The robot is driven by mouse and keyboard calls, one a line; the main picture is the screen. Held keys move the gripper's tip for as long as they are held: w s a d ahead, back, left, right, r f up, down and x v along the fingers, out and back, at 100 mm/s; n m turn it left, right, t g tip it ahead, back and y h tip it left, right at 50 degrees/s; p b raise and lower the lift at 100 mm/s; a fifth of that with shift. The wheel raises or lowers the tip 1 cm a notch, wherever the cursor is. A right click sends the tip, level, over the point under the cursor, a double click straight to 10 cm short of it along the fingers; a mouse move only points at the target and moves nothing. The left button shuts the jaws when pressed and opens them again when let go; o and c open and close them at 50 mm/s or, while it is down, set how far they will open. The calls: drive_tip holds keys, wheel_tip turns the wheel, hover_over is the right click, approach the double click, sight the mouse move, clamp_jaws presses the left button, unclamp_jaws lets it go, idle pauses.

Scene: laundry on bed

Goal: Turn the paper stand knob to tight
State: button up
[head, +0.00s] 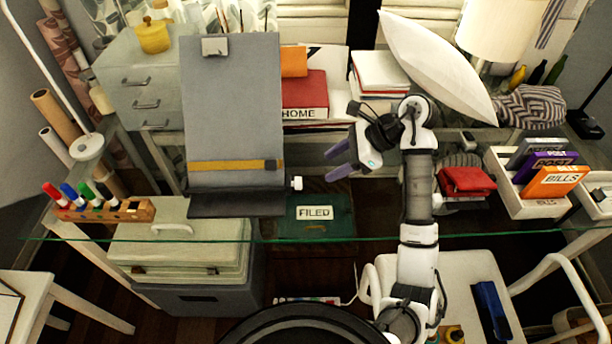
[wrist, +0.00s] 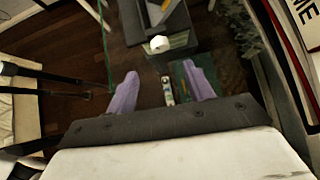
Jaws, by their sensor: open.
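The paper stand (head: 230,110) is a tall grey board with a clip at its top and a yellow strip across its lower part. Its small white knob (head: 297,183) sticks out at the lower right side. My gripper (head: 333,162) is open and empty, to the right of the knob and apart from it. In the wrist view the white knob (wrist: 160,43) lies beyond the two purple fingers (wrist: 160,75), roughly in line with the gap between them. The knob's setting cannot be read.
The stand is on a glass desk (head: 400,236). A marker holder (head: 130,210) is to its left. Red book (head: 305,92) and white books (head: 380,70) are behind. A red wallet (head: 466,181) and a letter tray (head: 530,207) are to the right. A green "FILED" folder (head: 315,227) shows beneath the glass.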

sight(297, 184)
drive_tip(key=p+x, duration=0.3)
drive_tip(key=x, duration=0.7)
drive_tip(key=shift+r, duration=0.1)
drive_tip(key=c, duration=1)
